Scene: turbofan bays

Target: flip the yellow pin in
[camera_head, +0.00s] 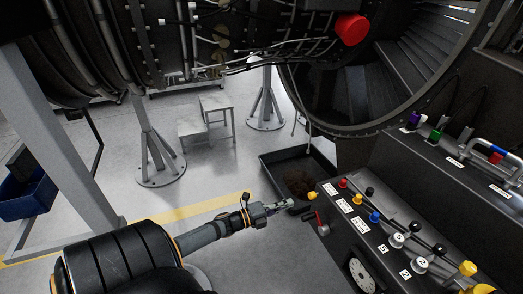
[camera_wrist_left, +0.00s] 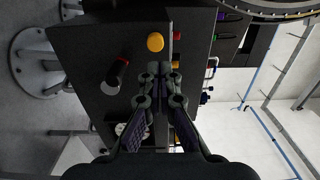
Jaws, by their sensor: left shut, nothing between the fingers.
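In the left wrist view a yellow round end (camera_wrist_left: 155,42) shows just beyond my fingertips. My left gripper (camera_head: 289,203) is shut and empty, pointing right at the console, a little left of the yellow knob. In the left wrist view its fingertips (camera_wrist_left: 160,69) look close together and seem apart from the yellow end. My right gripper is not in view.
A red lever (camera_head: 322,226) is on the console's side below the yellow knob. Several coloured and numbered knobs stand on the console top. A black tray (camera_head: 270,161) with dark brown stuff lies behind my gripper. The turbofan (camera_head: 370,80) hangs above. Open floor lies left.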

